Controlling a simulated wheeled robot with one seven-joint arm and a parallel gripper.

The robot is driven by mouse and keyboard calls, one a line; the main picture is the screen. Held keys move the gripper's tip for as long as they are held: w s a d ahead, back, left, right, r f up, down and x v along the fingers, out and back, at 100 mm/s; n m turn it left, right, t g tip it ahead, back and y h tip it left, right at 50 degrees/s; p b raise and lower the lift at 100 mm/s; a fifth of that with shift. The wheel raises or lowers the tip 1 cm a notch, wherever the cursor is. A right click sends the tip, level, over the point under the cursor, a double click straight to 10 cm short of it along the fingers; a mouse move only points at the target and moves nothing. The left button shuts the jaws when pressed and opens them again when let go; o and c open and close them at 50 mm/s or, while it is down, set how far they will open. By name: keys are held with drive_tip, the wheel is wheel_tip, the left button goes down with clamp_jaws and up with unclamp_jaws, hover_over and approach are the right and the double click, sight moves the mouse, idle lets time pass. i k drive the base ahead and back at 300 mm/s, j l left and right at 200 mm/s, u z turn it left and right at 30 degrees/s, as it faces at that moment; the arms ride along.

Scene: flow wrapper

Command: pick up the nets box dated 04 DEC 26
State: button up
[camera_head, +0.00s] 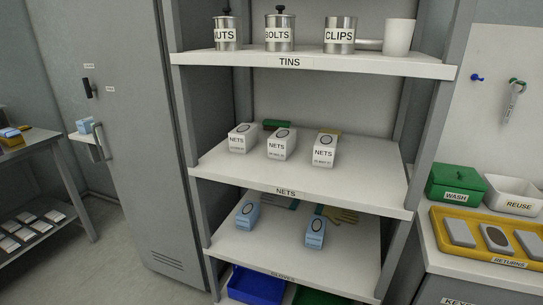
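Three white boxes marked NETS stand on the middle shelf (300,179), which carries a NETS label. The left box (238,142) and middle box (281,148) stand close to each other, and the right box (323,152) stands a little apart. Each has small print under the word NETS, too small to read here, so I cannot tell which one is dated 04 DEC 26. Each has a dark oval on its top. My gripper is not in this view.
The top shelf (400,66) holds tins marked NUTS, BOLTS and CLIPS and a white cup (398,37). Blue boxes (315,232) stand on the shelf below. Metal uprights flank the shelves. A grey cabinet (135,180) is at left, and a counter with a yellow RETURNS tray (440,226) at right.

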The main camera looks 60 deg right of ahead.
sight(282, 144)
drive_tip(key=l, duration=1.75)
